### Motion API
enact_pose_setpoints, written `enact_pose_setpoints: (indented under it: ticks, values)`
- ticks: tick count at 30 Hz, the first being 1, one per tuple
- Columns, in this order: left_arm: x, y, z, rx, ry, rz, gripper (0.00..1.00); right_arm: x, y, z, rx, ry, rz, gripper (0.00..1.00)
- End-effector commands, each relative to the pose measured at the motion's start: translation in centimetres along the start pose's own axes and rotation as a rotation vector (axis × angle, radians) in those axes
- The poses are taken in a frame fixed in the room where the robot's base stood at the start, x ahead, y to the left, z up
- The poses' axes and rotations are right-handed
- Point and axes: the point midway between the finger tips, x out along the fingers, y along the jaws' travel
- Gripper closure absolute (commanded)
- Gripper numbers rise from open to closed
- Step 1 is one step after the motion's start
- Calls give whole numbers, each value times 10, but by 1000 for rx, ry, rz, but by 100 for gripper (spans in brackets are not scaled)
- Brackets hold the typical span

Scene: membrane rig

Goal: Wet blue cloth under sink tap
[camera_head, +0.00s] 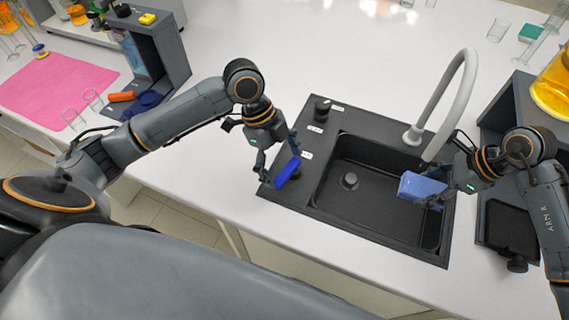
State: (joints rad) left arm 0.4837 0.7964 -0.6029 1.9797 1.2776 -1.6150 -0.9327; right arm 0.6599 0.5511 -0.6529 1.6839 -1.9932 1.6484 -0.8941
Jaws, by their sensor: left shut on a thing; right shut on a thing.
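My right gripper (432,191) is shut on a light blue, folded-looking block, the blue cloth (416,185), above the right part of the black sink (375,178). The cloth is just below the end of the grey curved tap (462,92) in the picture. I see no water stream. My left gripper (278,158) is at the sink's left rim, shut on a dark blue bar-like handle (288,171). The handle's base is partly hidden by the fingers. A black knob (322,108) stands behind it on the sink's rim.
A pink mat (58,88) lies at the far left near a grey stand (165,50). A dark rack with an orange-filled flask (553,88) is at the right.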

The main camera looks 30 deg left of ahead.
Motion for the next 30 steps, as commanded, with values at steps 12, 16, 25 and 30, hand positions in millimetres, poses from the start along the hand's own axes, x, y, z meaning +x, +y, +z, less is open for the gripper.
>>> enact_pose_setpoints:
  ticks: [12, 16, 25, 30]
  values:
    - [-1, -1, 3, 75, -1, 30, 68, 0, 0, 0, 0, 0, 0, 68]
    - [-1, -1, 3, 74, -1, 29, 0, 0, 0, 0, 0, 0, 0, 67]
    - [-1, -1, 3, 74, 0, 30, 0, 0, 0, 0, 0, 0, 0, 67]
    - [-12, -2, 3, 73, -2, 28, 0, 0, 0, 0, 0, 0, 0, 67]
